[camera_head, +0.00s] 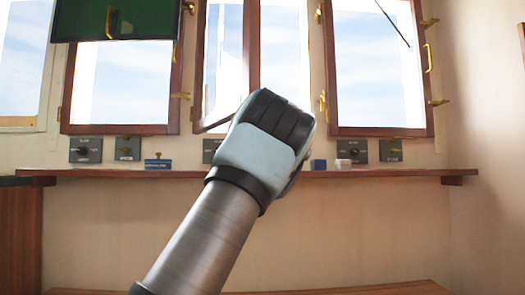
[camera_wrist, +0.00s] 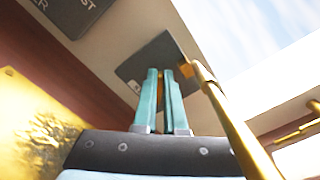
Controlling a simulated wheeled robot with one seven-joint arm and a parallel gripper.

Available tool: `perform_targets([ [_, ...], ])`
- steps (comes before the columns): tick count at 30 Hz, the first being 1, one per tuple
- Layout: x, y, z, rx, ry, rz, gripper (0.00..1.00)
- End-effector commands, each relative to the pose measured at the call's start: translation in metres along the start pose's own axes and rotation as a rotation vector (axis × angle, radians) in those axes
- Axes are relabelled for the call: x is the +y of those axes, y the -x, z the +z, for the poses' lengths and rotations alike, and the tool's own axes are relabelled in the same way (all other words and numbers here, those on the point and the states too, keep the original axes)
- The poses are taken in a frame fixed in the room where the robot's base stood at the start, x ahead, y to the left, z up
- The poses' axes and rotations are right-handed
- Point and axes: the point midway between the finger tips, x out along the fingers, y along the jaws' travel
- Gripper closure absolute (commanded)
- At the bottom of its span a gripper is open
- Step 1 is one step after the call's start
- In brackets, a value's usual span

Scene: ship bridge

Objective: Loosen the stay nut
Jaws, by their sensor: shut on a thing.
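My gripper (camera_head: 268,140) is raised in front of the middle window in the head view, and its fingertips are hidden behind the hand. In the wrist view, the two teal fingers (camera_wrist: 160,74) are close together around a small brass piece (camera_wrist: 160,88), which appears to be the stay nut. It is mostly hidden between the fingers. A brass stay bar (camera_wrist: 228,120) runs from near the fingertips down to the right, just beside the right finger.
A dark labelled plate (camera_wrist: 150,58) is behind the fingertips. A wooden shelf (camera_head: 110,172) spans the wall below the windows, with labelled switch plates (camera_head: 86,150) above it. A blue block (camera_head: 318,165) and a white block (camera_head: 343,164) are on the shelf. A green panel (camera_head: 115,20) hangs upper left.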

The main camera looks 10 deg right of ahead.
Motion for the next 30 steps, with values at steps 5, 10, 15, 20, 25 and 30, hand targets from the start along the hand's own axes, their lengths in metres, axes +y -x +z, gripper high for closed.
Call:
perform_targets([
  [5,0.0075,-0.0008,-0.0076,0.006,0.168,0.004,1.00],
  [10,0.0094,-0.0007,-0.0082,0.006,0.329,0.004,1.00],
  [15,0.0112,-0.0008,-0.0097,0.006,0.474,0.005,1.00],
  [20,0.0115,-0.0008,-0.0105,0.007,0.584,0.004,1.00],
  [25,0.0117,-0.0007,-0.0112,0.008,0.673,0.004,1.00],
  [30,0.0116,-0.0006,-0.0109,0.007,0.724,0.004,1.00],
])
